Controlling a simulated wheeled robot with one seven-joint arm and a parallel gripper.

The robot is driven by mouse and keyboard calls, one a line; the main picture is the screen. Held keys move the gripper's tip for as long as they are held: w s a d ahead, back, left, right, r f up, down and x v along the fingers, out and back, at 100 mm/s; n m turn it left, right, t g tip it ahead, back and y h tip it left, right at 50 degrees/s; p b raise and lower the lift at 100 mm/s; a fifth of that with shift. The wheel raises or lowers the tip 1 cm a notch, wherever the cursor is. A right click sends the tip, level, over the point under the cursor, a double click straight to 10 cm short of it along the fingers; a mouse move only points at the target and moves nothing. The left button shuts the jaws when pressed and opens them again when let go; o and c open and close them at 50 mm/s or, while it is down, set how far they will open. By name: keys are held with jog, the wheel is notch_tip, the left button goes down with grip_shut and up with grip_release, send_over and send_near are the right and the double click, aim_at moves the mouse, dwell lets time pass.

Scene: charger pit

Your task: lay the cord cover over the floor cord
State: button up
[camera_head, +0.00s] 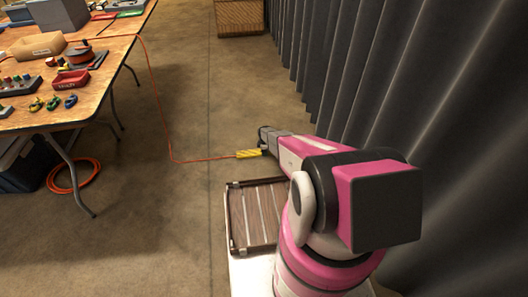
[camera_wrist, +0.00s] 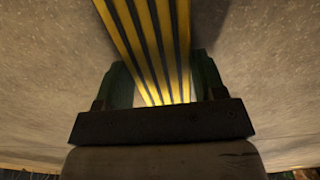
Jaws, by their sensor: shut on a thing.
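The cord cover (camera_wrist: 158,45) is a yellow strip with dark lengthwise stripes. In the wrist view it runs from between my gripper's fingers (camera_wrist: 162,88) up past the top edge. My gripper is shut on it. In the head view a short yellow piece of the cover (camera_head: 249,154) shows just left of my gripper (camera_head: 264,146), low by the floor. The orange floor cord (camera_head: 161,112) drops from the table edge, bends on the floor and runs right to the cover. Whether the cover lies on the cord or is held above it, I cannot tell.
A wooden table (camera_head: 70,108) with tools stands at the left, a dark bin (camera_head: 27,165) and an orange coil (camera_head: 74,178) under it. Dark curtains (camera_head: 375,75) line the right. A wooden crate (camera_head: 240,17) stands far back. The middle floor is open.

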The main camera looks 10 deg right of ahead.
jog(key=o, duration=1.3)
jog(key=shift+f, duration=0.1)
notch_tip(320, 180, up, 12)
jog(key=s+r+m, duration=0.6)
jog(key=s+r, duration=0.6)
jog(key=r, duration=0.2)
jog(key=s+r+m, duration=0.6)
jog(key=s+r, duration=0.7)
jog(key=r, duration=0.1)
jog(key=s+r+m, duration=0.6)
jog(key=s+r, duration=0.6)
jog(key=r, duration=0.2)
jog(key=shift+s+r, duration=0.15)
jog(key=shift+r, duration=0.2)
